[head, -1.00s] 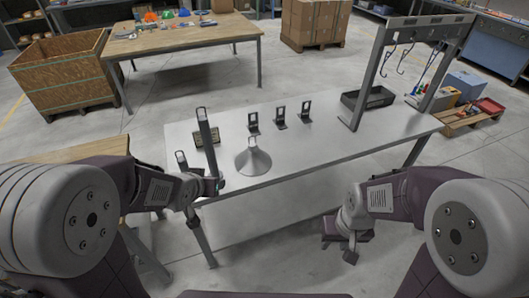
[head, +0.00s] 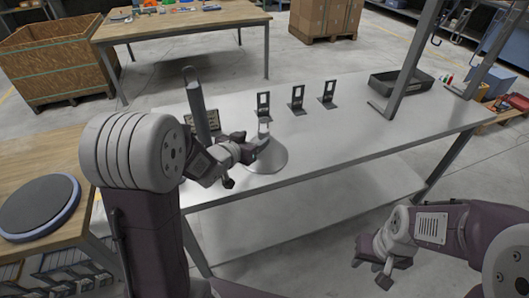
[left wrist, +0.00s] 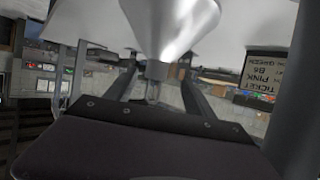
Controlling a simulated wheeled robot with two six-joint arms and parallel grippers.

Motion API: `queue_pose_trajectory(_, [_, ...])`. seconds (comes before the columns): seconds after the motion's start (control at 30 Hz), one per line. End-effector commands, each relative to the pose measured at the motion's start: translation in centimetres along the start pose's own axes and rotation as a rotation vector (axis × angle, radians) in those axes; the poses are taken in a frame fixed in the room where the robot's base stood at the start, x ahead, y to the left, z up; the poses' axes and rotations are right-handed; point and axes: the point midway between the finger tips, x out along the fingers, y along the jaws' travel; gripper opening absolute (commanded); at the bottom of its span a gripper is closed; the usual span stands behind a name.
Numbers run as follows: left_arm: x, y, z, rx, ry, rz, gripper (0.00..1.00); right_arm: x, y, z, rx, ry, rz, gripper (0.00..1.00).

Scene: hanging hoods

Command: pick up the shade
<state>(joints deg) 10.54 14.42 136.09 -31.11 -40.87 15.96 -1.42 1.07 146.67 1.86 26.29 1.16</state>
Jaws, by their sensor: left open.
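The shade (head: 270,161) is a pale metal cone, standing wide end down on the grey table, with a narrow neck and a loop on top. My left gripper (head: 256,147) is beside its neck in the head view and hides part of it. In the left wrist view the shade (left wrist: 172,25) appears upside down, its neck between the two open fingers (left wrist: 156,88). The fingers look apart from it; contact cannot be told. My right gripper (head: 378,270) hangs low in front of the table, far from the shade; its jaws are unclear.
A tall dark post (head: 196,100) stands close behind my left arm. A ticket sign (left wrist: 268,78) is near the shade. Several black brackets (head: 298,99) stand behind it. A rack post (head: 412,60) and black tray (head: 401,82) are at right. The table's middle right is clear.

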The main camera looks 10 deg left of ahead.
Motion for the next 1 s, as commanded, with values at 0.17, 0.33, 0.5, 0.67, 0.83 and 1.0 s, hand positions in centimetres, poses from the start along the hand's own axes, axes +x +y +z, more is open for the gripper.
queue_pose_trajectory(0.17, [2.1,0.1,0.1,0.0,0.0,0.001,0.62,0.4,0.0,0.1,0.0,0.0,0.0,0.36])
queue_pose_trajectory(0.33, [3.2,0.3,0.1,0.001,-0.001,0.003,0.62,0.6,0.0,0.1,0.0,0.0,0.0,0.36])
queue_pose_trajectory(0.5, [6.3,0.5,0.1,0.0,-0.001,0.001,0.62,1.0,0.0,0.1,0.0,0.0,0.0,0.36])
queue_pose_trajectory(0.67, [7.4,0.5,-0.1,0.001,0.0,-0.001,0.62,1.1,0.0,0.1,0.0,0.0,0.0,0.36])
queue_pose_trajectory(0.83, [7.3,0.5,-0.1,0.0,0.0,-0.001,0.6,1.0,0.0,0.1,0.0,0.0,0.0,0.36])
queue_pose_trajectory(1.0, [7.3,0.5,-0.1,0.0,-0.001,-0.001,0.12,1.0,0.0,0.1,0.0,0.0,0.0,0.36])
